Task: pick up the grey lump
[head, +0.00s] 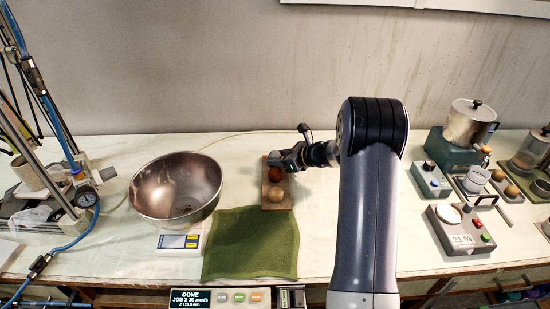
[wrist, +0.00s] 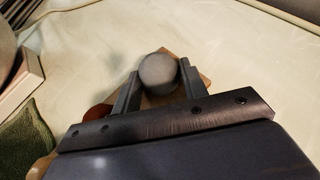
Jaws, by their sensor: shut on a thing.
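The grey lump (wrist: 157,71) shows in the wrist view as a rounded, smooth grey piece between the two fingers of my gripper (wrist: 156,85). The fingers are shut on it from both sides. In the head view my gripper (head: 283,159) is over the far end of a small wooden board (head: 265,198); there I cannot tell the lump apart from the dark fingers. The wrist view shows the board (wrist: 205,82) beneath and behind the lump. I cannot tell whether the lump touches it.
A reddish-brown lump (head: 274,174) and a tan lump (head: 276,194) lie on the board nearer me. A metal bowl (head: 177,186) on a scale (head: 181,242) stands left. A green cloth (head: 250,243) lies in front. Pots and control boxes (head: 460,228) stand right.

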